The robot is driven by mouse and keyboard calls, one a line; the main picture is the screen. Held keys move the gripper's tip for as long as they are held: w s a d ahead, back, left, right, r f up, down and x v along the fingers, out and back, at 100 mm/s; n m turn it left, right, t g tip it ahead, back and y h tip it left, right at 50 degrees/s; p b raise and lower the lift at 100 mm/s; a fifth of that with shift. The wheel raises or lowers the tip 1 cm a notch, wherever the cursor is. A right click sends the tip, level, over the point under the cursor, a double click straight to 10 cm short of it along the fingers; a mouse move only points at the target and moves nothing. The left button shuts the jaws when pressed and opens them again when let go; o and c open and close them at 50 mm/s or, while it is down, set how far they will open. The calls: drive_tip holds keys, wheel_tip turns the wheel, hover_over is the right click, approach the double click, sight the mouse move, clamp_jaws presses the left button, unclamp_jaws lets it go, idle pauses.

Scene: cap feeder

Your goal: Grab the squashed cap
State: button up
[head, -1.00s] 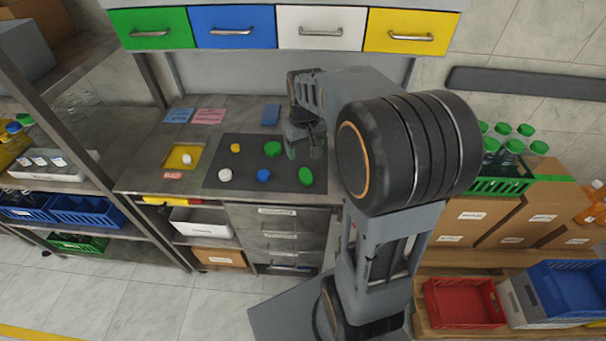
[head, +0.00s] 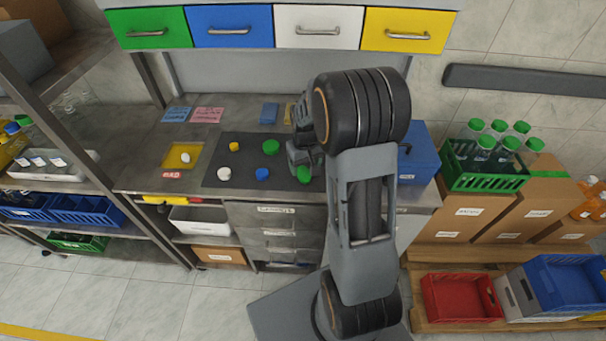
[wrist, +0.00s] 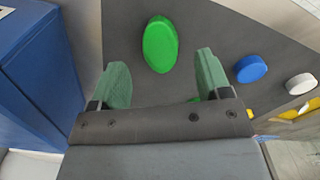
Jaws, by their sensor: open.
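The squashed cap is the green oval one. In the wrist view this green cap (wrist: 160,44) lies on the dark mat, just beyond my fingertips and roughly in line with the gap between them. In the head view the green cap (head: 304,175) is at the mat's right front, partly hidden by my gripper. My gripper (wrist: 160,66) is open and empty, its two green fingers spread apart. A round green cap (head: 271,146) lies farther back on the mat.
On the dark mat (head: 243,182) also lie a yellow cap (head: 234,146), a white cap (head: 224,174) and a blue cap (head: 262,174). A yellow tray (head: 172,160) is to the left. A blue box (head: 415,155) stands right of my arm.

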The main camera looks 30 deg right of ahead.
sight(305, 175)
drive_tip(key=shift+s+f, duration=0.1)
drive_tip(key=shift+f, duration=1.9)
drive_tip(key=shift+c, duration=0.5)
drive_tip(key=shift+a, duration=0.1)
drive_tip(key=c, duration=1)
drive_tip(key=shift+o, duration=0.2)
